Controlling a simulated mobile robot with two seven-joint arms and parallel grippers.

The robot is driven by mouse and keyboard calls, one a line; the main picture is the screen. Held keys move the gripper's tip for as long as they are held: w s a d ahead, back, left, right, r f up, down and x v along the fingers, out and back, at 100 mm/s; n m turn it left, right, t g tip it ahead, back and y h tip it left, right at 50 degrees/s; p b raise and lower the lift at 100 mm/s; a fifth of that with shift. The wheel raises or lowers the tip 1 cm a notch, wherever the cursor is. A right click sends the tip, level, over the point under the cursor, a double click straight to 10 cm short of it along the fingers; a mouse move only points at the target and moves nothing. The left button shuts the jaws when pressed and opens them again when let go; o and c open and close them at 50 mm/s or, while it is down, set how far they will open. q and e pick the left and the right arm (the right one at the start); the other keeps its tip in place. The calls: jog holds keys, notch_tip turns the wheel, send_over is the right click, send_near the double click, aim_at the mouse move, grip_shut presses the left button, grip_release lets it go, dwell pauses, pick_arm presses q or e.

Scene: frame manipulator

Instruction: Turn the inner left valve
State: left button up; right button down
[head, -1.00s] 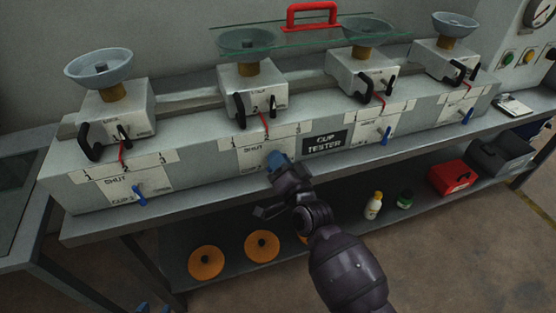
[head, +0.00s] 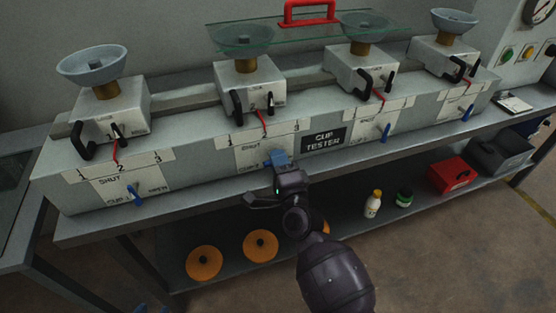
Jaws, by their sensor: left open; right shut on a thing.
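The grey cup tester has a row of stations, each with a blue valve handle on its front. The inner left valve (head: 270,164) is on the second station from the left, below a SHUT label. My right gripper (head: 277,158) is at this valve, shut on it, and hides most of the handle. How far the handle is turned cannot be told. The outer left valve (head: 134,195) and the inner right valve (head: 386,132) are free.
Above the valves are black clamp handles and cups. A glass sheet with a red handle (head: 309,9) rests over the middle cups. On the lower shelf are orange discs (head: 204,263), bottles (head: 373,204) and a red box (head: 453,177). The bench's front edge runs below the valves.

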dwell(0.5)
jog(key=c, duration=1.1)
grip_release()
jog(key=v, duration=1)
jog(key=shift+s, duration=0.4)
jog(key=shift+d+f, duration=0.1)
jog(key=shift+d, duration=0.05)
